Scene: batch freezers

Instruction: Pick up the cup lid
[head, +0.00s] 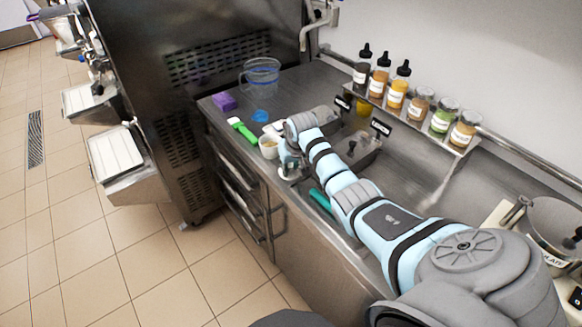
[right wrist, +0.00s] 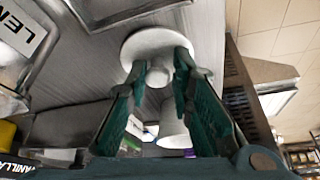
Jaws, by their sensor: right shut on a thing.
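The cup lid (right wrist: 144,44) is a white round disc with a knob in the middle, seen in the right wrist view. My right gripper (right wrist: 159,72) has its two green fingers closed on either side of the knob. In the head view the lid (head: 290,174) shows small and pale by the counter's front edge, partly hidden by the gripper (head: 288,165). A white cup (head: 268,148) stands beside the gripper on the counter; a white cup also shows between the fingers in the right wrist view (right wrist: 173,128). My left gripper is out of view.
A green-handled tool (head: 243,131), a blue item (head: 261,115), a purple block (head: 223,101) and a clear pitcher (head: 261,77) stand left of the gripper. Metal containers (head: 362,147) and a shelf of bottles and jars (head: 396,96) lie right and behind.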

